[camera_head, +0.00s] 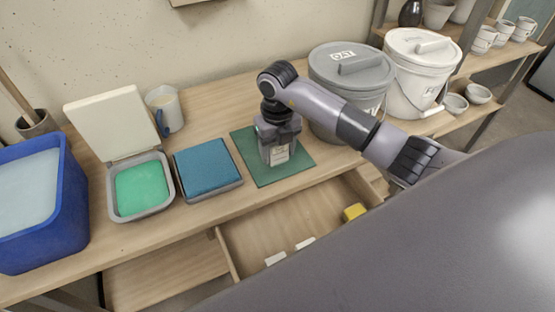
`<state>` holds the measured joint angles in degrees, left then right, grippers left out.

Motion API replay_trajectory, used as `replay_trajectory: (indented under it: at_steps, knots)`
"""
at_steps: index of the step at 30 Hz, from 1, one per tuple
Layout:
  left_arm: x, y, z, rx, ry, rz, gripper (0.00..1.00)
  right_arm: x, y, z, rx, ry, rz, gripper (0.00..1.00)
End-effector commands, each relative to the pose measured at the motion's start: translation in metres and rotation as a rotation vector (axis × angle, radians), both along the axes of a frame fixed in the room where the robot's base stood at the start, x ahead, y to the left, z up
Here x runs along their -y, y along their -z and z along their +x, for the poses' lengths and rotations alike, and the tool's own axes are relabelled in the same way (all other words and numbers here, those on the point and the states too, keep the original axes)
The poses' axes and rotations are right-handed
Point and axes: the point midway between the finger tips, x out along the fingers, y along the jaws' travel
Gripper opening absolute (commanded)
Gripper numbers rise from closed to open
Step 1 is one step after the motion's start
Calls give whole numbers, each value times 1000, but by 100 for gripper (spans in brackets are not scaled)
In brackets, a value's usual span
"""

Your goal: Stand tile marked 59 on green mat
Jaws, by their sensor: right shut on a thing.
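The green mat (290,172) lies flat on the wooden bench, in the middle of the view. My right gripper (277,153) points down over the mat, shut on a small pale tile (279,156). The tile appears upright between the fingers. Its mark is too small to read. I cannot tell whether its lower edge touches the mat. My left gripper is not in view.
An open drawer (290,215) below the bench holds two white pieces (275,259) and a yellow block (353,212). Left of the mat are a blue pad (207,165) and a tray of green glaze (142,188). Lidded buckets (352,70) stand behind right.

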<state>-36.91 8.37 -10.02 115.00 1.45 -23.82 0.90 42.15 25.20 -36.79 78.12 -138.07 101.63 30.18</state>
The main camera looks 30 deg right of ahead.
Motion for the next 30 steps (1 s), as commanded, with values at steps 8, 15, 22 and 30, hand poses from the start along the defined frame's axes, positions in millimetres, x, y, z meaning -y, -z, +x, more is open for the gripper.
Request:
replay_trajectory:
  at_steps: [8, 15, 22, 30]
  knots:
    - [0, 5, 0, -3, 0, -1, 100, 0, 38, -1, -3, 1, 1, 22]
    - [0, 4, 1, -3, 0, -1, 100, 0, 40, 0, 1, 0, 0, 22]
    - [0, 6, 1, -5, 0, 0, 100, 0, 43, 0, 0, 0, 0, 77]
    - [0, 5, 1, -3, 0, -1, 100, 0, 43, 0, -1, 0, 0, 83]
